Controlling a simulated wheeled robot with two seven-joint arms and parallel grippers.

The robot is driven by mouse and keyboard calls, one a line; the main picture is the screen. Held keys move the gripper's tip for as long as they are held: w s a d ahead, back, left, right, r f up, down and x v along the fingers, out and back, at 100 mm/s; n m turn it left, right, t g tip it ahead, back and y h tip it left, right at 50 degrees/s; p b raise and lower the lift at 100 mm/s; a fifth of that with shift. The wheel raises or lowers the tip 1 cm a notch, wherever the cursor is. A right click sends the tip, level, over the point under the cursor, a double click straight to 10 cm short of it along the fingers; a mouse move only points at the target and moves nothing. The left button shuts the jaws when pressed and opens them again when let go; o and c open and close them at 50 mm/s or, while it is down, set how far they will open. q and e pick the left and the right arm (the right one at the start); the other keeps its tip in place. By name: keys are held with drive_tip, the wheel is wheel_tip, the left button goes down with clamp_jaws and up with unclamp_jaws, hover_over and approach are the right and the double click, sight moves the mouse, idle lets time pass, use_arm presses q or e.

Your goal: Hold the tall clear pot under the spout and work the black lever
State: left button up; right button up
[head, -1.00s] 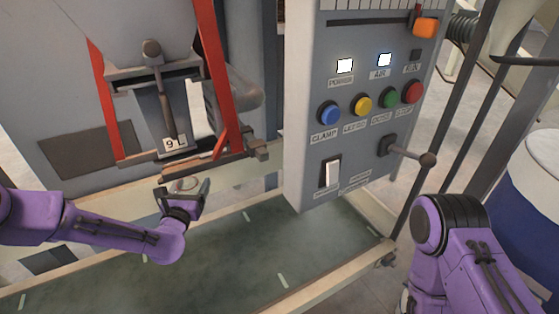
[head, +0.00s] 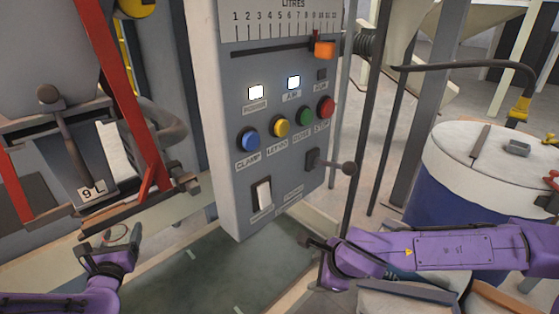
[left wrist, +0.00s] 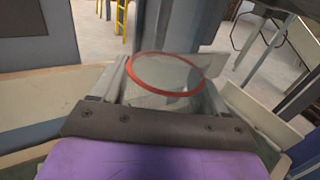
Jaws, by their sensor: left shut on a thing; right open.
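The tall clear pot with a red rim (left wrist: 160,72) sits between my left gripper's fingers in the left wrist view. I cannot tell whether the pot is directly under the spout, whose mouth is hidden. The black lever (head: 333,166) sticks out to the right from the control panel. My right gripper (head: 314,244) is open, below the lever and apart from it.
The grey control panel (head: 230,150) has coloured buttons and a white switch (head: 263,194). A second dark handle (head: 62,130) with a 9 L tag stands at the left between red bars (head: 128,90). A blue drum with a white lid (head: 480,160) stands at the right.

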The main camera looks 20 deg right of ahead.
drive_tip(key=w+d+r+m+t+y, duration=0.2)
drive_tip(key=d+r+m+t, duration=0.15)
drive_tip(key=r, duration=0.85)
drive_tip(key=m+t+y, duration=0.3)
drive_tip(key=t, duration=0.1)
approach(356, 170)
drive_tip(key=w, duration=0.1)
drive_tip(key=x, duration=1)
drive_tip(key=shift+w+a+f, duration=0.2)
drive_tip(key=shift+a, duration=0.2)
drive_tip(key=c, duration=0.8)
